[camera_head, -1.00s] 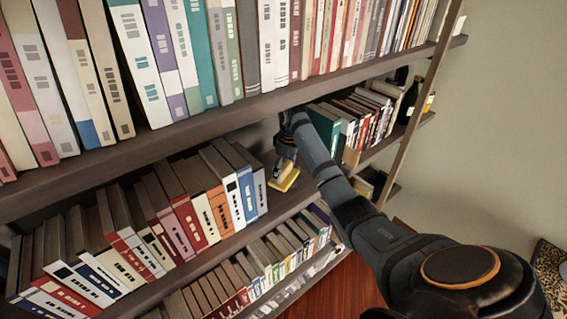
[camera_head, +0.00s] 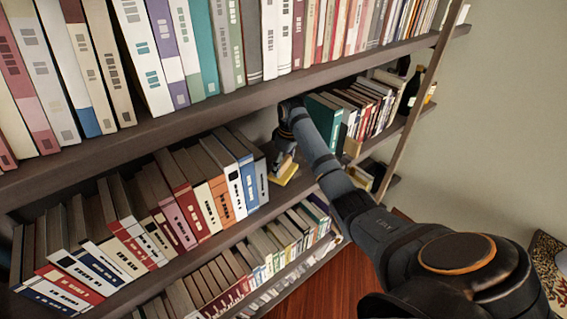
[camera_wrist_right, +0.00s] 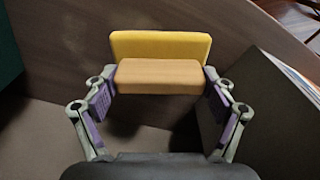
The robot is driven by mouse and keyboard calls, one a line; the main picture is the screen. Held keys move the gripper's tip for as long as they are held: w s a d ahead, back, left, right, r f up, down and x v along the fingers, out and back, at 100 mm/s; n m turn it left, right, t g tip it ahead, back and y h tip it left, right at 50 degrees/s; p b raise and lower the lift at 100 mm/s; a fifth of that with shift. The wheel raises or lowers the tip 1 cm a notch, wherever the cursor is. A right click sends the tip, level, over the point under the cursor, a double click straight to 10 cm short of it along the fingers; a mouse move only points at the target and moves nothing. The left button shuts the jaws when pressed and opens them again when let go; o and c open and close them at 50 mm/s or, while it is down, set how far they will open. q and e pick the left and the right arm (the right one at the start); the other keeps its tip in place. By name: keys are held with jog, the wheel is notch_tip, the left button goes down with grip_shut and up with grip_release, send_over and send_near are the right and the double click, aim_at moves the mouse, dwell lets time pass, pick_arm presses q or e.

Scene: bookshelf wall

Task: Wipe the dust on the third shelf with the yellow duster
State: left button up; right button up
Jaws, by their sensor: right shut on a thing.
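The yellow duster (camera_head: 287,176) is on the middle shelf board (camera_head: 215,243), in the gap between two rows of books. My right gripper (camera_head: 284,160) reaches into this gap and is shut on the duster. In the right wrist view, its two fingers hold the tan handle block (camera_wrist_right: 158,77) from both sides. The yellow pad (camera_wrist_right: 160,45) is beyond the block, against or just above the brown board; I cannot tell which. I cannot make out dust on the board. My left gripper is not in view.
Leaning books (camera_head: 205,190) stand left of the gap, and a green book (camera_head: 325,117) stands right of it. The upper shelf board (camera_head: 200,118) passes above my arm. A dark bottle (camera_head: 411,92) stands at the shelf's right end.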

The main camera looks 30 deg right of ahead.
jog(key=shift+f, duration=0.8)
jog(key=shift+d, duration=0.1)
